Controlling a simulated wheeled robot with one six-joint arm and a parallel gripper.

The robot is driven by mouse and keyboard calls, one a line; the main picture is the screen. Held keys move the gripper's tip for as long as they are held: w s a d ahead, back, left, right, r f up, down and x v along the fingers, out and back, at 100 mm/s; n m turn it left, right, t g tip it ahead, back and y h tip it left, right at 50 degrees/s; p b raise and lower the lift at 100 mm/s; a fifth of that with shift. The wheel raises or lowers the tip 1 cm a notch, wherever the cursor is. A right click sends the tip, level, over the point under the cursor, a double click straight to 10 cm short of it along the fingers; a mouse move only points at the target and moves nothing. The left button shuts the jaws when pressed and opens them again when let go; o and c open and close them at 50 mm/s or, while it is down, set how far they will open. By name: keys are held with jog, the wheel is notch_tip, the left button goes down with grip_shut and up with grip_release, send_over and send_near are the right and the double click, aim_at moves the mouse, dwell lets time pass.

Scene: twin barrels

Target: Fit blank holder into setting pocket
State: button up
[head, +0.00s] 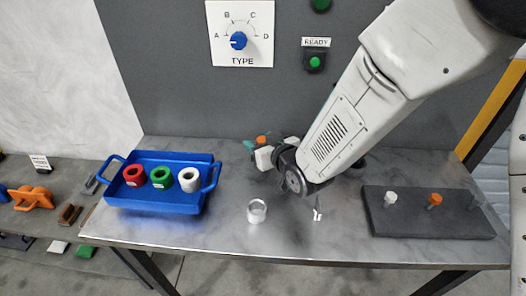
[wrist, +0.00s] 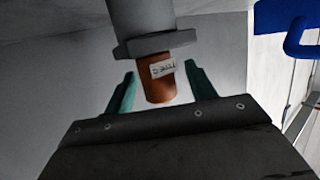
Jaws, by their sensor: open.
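In the wrist view, my gripper (wrist: 160,70) is open, with one teal finger on each side of an orange-brown cylinder (wrist: 160,92). The cylinder has a small white label and projects from a grey collar (wrist: 155,44). Gaps show between the fingers and the cylinder. In the head view, my gripper (head: 257,143) is by the back panel, partly hidden by my arm, and the orange end (head: 262,139) shows at its teal fingers. I cannot tell which part is the blank holder or the setting pocket. A pale open ring (head: 257,211) stands on the table in front of my arm.
A blue tray (head: 155,203) at left holds red, green and white rings. A dark block (head: 425,224) at right carries white, orange and grey pegs. A small metallic piece (head: 317,213) is near the table's front. The back panel has a TYPE dial (head: 238,41) and a green READY button (head: 315,62).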

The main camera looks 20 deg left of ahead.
jog(key=shift+w+a+f, duration=0.15)
jog(key=shift+w+a, duration=0.25)
grip_shut()
